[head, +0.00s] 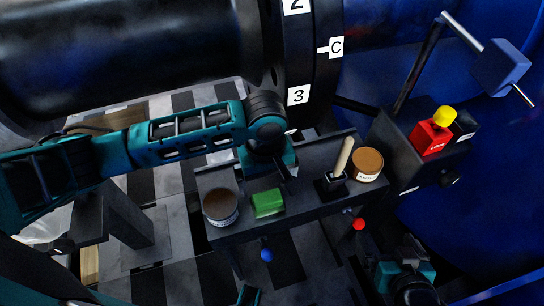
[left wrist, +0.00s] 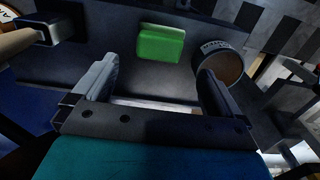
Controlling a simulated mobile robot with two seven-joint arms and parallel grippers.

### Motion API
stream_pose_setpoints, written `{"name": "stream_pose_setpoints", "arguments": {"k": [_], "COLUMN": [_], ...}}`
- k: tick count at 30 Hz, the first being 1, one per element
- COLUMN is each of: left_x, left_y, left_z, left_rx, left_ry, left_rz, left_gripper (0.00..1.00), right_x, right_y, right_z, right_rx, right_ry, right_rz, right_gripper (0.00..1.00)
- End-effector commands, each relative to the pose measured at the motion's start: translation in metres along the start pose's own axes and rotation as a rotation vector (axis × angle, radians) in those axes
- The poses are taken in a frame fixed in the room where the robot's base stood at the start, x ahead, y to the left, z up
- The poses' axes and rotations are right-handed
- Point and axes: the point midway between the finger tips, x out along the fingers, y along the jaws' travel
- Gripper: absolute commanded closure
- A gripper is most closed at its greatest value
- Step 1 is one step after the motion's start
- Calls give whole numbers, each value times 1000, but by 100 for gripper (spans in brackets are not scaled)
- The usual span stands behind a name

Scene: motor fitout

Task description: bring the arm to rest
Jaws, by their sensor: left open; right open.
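My left arm comes in from the left in the head view, and my left gripper (head: 272,176) hangs over the back part of the dark shelf (head: 300,200). In the left wrist view my left gripper (left wrist: 156,88) has its two fingers wide apart with nothing between them. A green block (head: 267,203) sits on the shelf in front of it; it also shows just beyond the fingers in the left wrist view (left wrist: 160,43). My right gripper (head: 408,252) is at the lower right of the head view, below the shelf, open, its fingertips small and dark.
On the shelf stand a brown-topped jar (head: 220,206), a wooden handle in a black holder (head: 341,158) and an orange-brown labelled jar (head: 367,164). A large black cylinder (head: 130,50) is behind my left arm. A red box with yellow knob (head: 432,136) stands at right.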

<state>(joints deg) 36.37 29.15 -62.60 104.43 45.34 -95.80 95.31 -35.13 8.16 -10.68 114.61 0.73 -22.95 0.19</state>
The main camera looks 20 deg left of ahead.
Motion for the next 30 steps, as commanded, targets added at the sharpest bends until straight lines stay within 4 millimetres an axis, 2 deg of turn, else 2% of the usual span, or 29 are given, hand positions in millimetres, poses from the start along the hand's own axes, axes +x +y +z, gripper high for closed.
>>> {"name": "stream_pose_setpoints", "arguments": {"k": [7, 11, 18, 22, 26, 30], "left_x": [0, 4, 10, 9, 9, 13], "left_y": [1, 11, 51, 61, 55, 30], "left_z": [1, 11, 40, 42, 36, 24], "left_rx": [4, 49, 243, 326, 394, 467], "left_ry": [-2, -23, -6, 94, 248, 451], "left_rz": [5, 72, 409, 571, 669, 687], "left_gripper": [1, 1, 1, 1, 1, 1], "right_x": [0, -2, -9, -11, -14, -18], "right_y": [1, 1, 2, 4, 7, 9], "right_z": [0, -2, -13, -13, -15, -21], "right_rx": [-6, -9, -13, -16, -18, -16], "right_ry": [-4, -4, 7, -2, -2, 6], "right_rz": [-1, -1, 2, 7, 13, 19], "right_gripper": [0, 0, 0, 0, 0, 0]}}
